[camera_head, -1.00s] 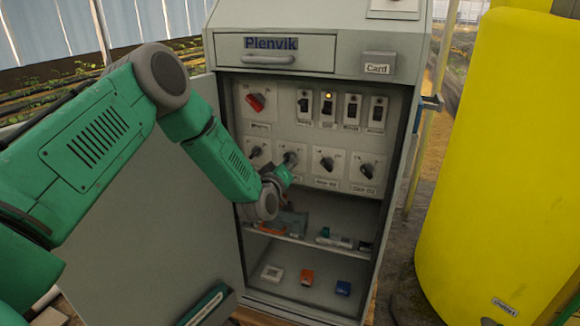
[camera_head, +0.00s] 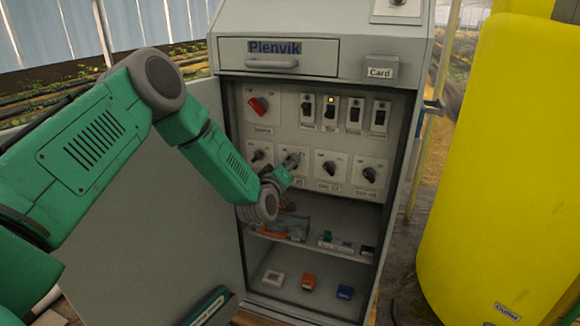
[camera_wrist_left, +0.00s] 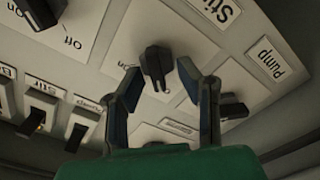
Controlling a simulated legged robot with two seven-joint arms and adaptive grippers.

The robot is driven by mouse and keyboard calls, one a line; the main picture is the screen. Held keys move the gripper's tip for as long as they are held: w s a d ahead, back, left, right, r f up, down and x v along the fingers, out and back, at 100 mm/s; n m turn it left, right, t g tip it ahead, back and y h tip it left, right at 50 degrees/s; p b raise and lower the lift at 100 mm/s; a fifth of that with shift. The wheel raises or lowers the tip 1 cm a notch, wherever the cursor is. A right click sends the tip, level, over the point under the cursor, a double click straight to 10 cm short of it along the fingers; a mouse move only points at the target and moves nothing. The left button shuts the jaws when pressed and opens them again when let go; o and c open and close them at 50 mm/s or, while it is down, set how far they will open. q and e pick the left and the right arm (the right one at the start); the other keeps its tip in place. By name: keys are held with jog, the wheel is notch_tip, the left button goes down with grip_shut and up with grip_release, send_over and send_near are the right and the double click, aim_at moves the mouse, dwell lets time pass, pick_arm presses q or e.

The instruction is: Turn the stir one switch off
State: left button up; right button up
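A panel of dark rotary switches and rocker switches sits inside the open grey cabinet (camera_head: 310,145). My left gripper (camera_head: 287,169) is at a dark rotary switch (camera_head: 292,159), second from the left in the lower row. I cannot read its label well enough to be sure it is stir one. In the left wrist view the gripper (camera_wrist_left: 158,68) is open, with its fingertips on either side of a black knob (camera_wrist_left: 156,62). Gaps show between the fingers and the knob. My right gripper is out of view.
Two more dark rotary switches (camera_head: 328,168) (camera_head: 371,173) stand to the right. A red switch (camera_head: 258,105) and a row of rocker switches (camera_head: 331,112), one lit yellow, are above. The open door (camera_head: 150,220) is left. A yellow tank (camera_head: 500,160) is right.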

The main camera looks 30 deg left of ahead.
pick_arm(q)
jog(key=shift+f, duration=0.25)
jog(key=v, duration=1.2)
jog(key=shift+f, duration=0.1)
